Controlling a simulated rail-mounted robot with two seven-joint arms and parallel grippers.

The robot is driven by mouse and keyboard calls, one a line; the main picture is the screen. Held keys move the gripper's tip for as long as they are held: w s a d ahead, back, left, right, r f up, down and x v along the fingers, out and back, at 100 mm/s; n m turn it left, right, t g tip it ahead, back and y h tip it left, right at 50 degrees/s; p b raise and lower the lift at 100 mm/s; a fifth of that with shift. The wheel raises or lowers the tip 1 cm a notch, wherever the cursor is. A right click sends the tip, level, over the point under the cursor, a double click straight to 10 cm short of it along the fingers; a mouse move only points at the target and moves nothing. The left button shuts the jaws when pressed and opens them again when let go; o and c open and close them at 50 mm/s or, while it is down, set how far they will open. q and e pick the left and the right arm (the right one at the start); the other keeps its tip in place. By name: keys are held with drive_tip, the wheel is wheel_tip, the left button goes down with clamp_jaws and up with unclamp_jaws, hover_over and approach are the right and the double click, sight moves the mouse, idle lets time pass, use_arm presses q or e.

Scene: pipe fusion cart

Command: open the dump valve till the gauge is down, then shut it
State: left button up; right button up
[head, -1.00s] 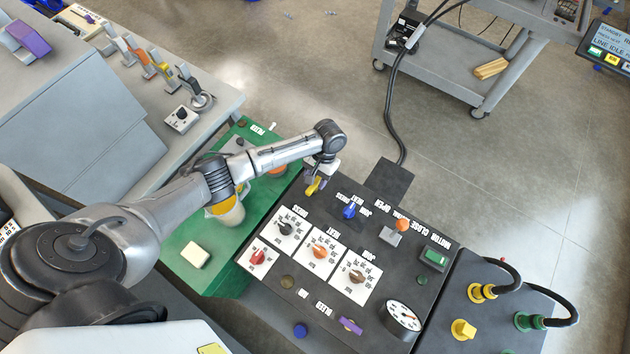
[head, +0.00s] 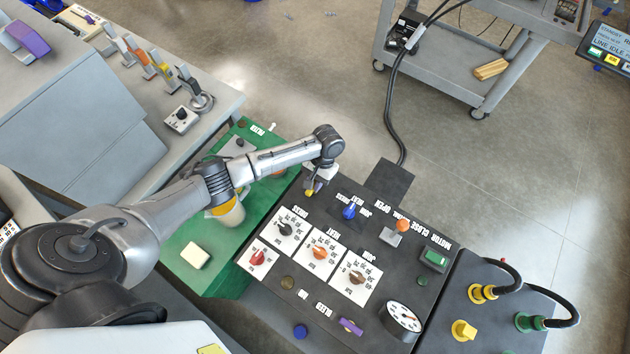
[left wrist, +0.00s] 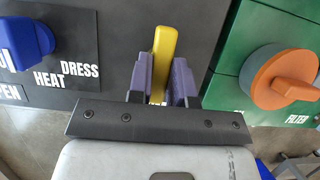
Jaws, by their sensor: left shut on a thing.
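My left gripper (head: 311,187) is at the far left corner of the black control panel (head: 403,268). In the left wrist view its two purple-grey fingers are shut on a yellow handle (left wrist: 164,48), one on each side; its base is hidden. The handle's yellow tip (head: 309,192) shows small below the gripper in the head view. The round white gauge (head: 404,316) is at the panel's near right; its reading is too small to tell. A purple handle (head: 351,326) sits near the BLEED label. My right gripper is out of view.
A blue knob (head: 349,211) is beside the gripper and shows in the left wrist view (left wrist: 22,38). An orange knob (left wrist: 284,78) on the green housing is at the other side. Several dials and an orange-topped lever (head: 402,226) stand on the panel.

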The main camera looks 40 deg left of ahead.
use_arm(q)
drive_tip(key=shift+r+n+p, duration=0.2)
drive_tip(key=shift+n+p, duration=0.2)
drive_tip(key=shift+p, duration=0.4)
clamp_jaws()
drive_tip(key=n+t+h+p, duration=0.1)
drive_tip(key=n+p, duration=0.3)
drive_tip(key=p, duration=0.1)
drive_tip(key=n+h+p, duration=0.2)
drive_tip(key=n+p, duration=0.2)
drive_tip(key=p, duration=0.1)
drive_tip(key=shift+s+a+n+t, duration=0.2)
drive_tip(key=shift+n+t, duration=0.1)
drive_tip(key=shift+t, duration=0.1)
drive_tip(key=n+t+p, duration=0.1)
drive_tip(key=n+p, duration=0.2)
drive_tip(key=shift+n+h, duration=0.3)
drive_tip(key=shift+h, duration=0.1)
drive_tip(key=n+t+p, duration=0.1)
drive_tip(key=n+p, duration=0.1)
drive_tip(key=n, duration=0.1)
drive_tip(key=shift+s, duration=0.1)
drive_tip(key=shift+f+n+t+p, duration=0.15)
drive_tip(key=shift+n+t+p, duration=0.4)
drive_tip(key=shift+n, duration=0.35)
drive_tip(key=o, duration=0.7)
unclamp_jaws()
drive_tip(key=shift+o, duration=0.3)
